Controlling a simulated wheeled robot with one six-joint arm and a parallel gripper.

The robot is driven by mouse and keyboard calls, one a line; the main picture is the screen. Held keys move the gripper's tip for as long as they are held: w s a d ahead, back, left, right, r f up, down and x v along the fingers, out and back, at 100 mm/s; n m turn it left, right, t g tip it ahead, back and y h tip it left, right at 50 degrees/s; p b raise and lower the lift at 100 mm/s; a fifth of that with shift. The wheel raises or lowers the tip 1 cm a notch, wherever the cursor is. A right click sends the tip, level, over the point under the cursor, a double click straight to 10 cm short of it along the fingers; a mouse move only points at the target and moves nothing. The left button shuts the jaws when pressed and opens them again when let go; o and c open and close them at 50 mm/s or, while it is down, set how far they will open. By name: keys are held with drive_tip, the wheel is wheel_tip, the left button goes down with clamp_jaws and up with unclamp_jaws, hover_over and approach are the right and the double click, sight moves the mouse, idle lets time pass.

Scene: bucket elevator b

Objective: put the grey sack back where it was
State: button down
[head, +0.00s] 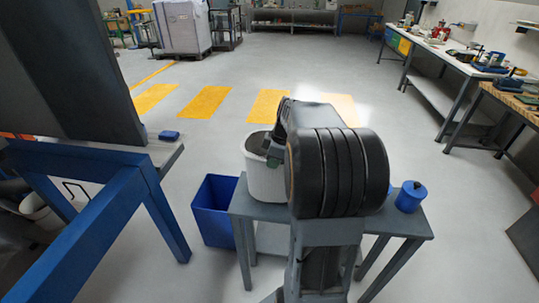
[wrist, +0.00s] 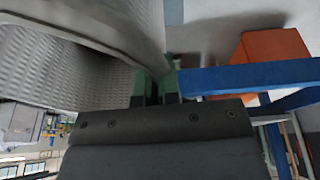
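The grey sack (head: 262,180) is a pale, open-topped, woven bag with dark contents, upright behind the grey table's top in the head view. In the wrist view its ribbed wall (wrist: 75,85) fills the upper left. My gripper (head: 271,160) is at the sack's right rim; its green fingertips (wrist: 156,84) are close together with the rim between them. My own arm hides the sack's right side. I cannot tell whether its base rests on the table or hangs just above it.
The small grey table (head: 400,226) holds a blue lidded jar (head: 411,196) at right. A blue bin (head: 214,212) stands on the floor at left. A blue-framed bench (head: 95,235) is further left. Open floor with yellow stripes (head: 205,101) lies beyond; workbenches (head: 445,60) line the right.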

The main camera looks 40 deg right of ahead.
sight(273, 180)
drive_tip(key=shift+f, duration=1.4)
drive_tip(key=shift+f, duration=0.2)
drive_tip(key=c, duration=1.3)
unclamp_jaws()
drive_tip(key=shift+c, duration=0.2)
